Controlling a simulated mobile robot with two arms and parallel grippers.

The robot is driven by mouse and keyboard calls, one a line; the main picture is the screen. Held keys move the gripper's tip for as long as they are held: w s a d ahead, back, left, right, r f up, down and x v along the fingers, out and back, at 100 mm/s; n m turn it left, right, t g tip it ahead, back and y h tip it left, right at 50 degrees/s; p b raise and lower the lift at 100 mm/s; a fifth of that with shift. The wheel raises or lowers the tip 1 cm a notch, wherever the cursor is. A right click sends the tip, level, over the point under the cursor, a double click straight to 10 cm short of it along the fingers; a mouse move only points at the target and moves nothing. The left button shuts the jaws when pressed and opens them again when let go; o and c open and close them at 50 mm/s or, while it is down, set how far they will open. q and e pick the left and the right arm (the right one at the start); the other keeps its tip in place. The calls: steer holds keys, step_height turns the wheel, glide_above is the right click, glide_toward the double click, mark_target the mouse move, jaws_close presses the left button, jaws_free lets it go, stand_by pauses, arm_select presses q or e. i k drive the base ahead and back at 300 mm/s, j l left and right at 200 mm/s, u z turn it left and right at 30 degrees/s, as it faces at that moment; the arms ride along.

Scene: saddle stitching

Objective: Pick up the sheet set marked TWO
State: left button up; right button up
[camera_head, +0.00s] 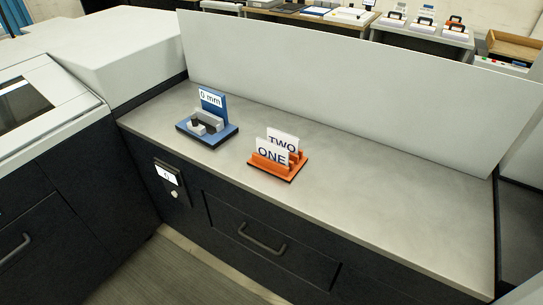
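The sheet set marked TWO (284,141) stands upright in an orange holder (283,173) on the grey counter. The sheet set marked ONE (271,156) stands in the same holder, in front of it, and hides the lower part of the TWO set. Neither of my grippers shows in the head view.
A blue device (213,120) with a "0 mm" label stands left of the orange holder. A white panel (340,85) rises along the counter's back edge. The grey counter (400,190) is clear to the right. A small display (166,174) is on the dark cabinet front.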

mark_target(287, 141)
steer(key=i+l+u, duration=0.15)
steer(key=u, duration=0.25)
steer(key=l+u, duration=0.2)
steer(key=u, duration=0.25)
steer(key=i+l+u, duration=0.15)
steer(key=l+u, duration=0.25)
steer(key=j, duration=0.1)
